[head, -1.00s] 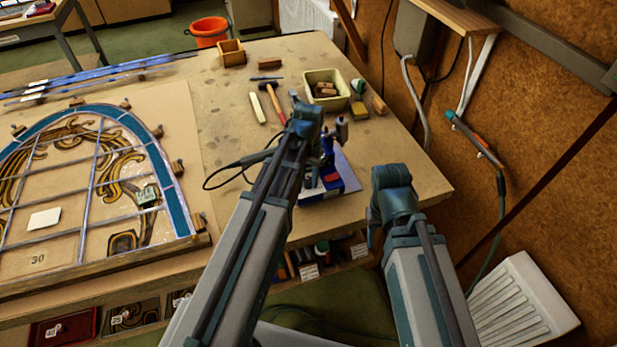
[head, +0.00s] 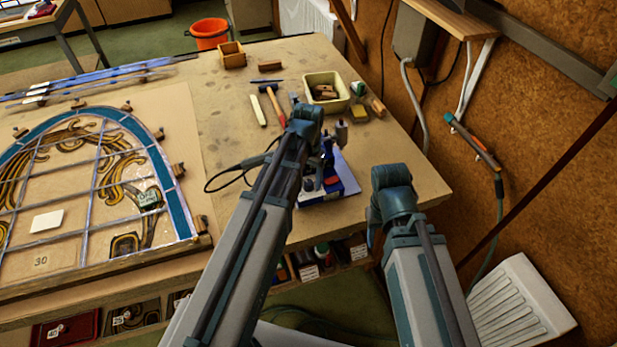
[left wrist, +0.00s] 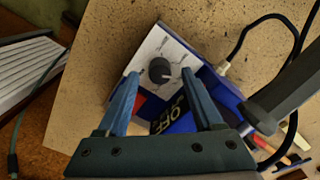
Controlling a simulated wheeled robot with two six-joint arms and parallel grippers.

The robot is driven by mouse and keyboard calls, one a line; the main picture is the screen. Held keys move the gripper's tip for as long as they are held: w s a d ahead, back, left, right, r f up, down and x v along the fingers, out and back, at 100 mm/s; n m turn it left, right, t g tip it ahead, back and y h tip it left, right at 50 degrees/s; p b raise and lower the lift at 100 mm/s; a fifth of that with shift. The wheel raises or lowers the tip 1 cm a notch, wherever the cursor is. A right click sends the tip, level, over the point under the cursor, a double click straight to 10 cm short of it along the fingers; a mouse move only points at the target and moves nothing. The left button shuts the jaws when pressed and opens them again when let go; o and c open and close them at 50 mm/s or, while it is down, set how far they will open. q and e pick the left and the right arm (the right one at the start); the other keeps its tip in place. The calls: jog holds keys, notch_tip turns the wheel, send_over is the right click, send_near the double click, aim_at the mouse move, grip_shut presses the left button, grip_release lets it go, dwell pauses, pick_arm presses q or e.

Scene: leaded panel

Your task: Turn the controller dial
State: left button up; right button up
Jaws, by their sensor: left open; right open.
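The controller (head: 345,178) is a blue box near the bench's right front edge, partly hidden by my left arm in the head view. In the left wrist view the controller (left wrist: 184,52) shows a pale marbled face with a black dial (left wrist: 160,71) bearing a white mark.
A leaded panel (head: 80,236) lies on the bench's left. A hammer (head: 275,104) and a cream tub (head: 341,103) lie behind the controller. A cable (head: 222,175) leaves it to the left. A soldering iron (head: 475,144) hangs by the right wall.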

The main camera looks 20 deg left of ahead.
aim_at(309, 183)
pick_arm(q)
notch_tip(309, 183, up, 12)
jog(key=p, duration=1.1)
jog(key=shift+r+p, duration=0.2)
jog(key=shift+p, duration=0.1)
pick_arm(e)
notch_tip(309, 183, up, 12)
jog(key=shift+r, duration=0.2)
pick_arm(q)
jog(key=s+d+f+m+y+b, duration=0.1)
jog(key=s+d+f+b, duration=0.9)
jog(key=s+f+b, duration=0.2)
jog(key=shift+s+d, duration=0.35)
jog(key=shift+s, duration=0.9)
pick_arm(e)
notch_tip(309, 183, down, 12)
